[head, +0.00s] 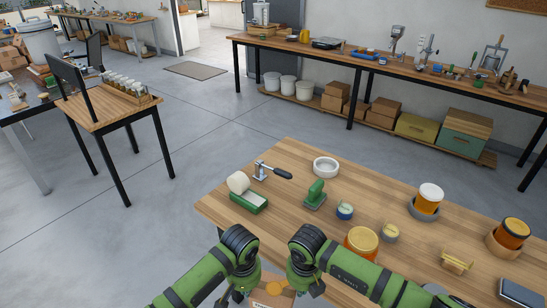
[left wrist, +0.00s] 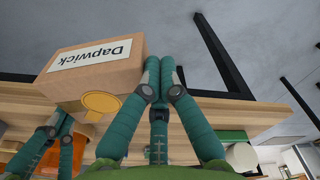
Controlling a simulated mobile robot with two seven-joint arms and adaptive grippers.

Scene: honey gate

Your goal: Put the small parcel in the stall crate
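The small parcel (left wrist: 98,68), a brown box with a white "Dapwick" label and a gold disc at its edge, is large in the left wrist view. Its top shows at the bottom of the head view (head: 268,299), partly cut off. My left gripper (left wrist: 160,62) has its fingertips close together beside the parcel's right side; nothing shows between them. In the head view my left gripper (head: 236,292) is left of the parcel. My right gripper (left wrist: 58,122) is at the parcel's other side; its finger gap is unclear. I cannot identify the stall crate.
The wooden table (head: 285,225) ahead holds a green stamp (head: 315,195), a white ring dish (head: 326,167), a clamp and several jars. A small side table (head: 115,115) with a jar rack stands at left. A long workbench (head: 400,70) lines the back; open floor lies between.

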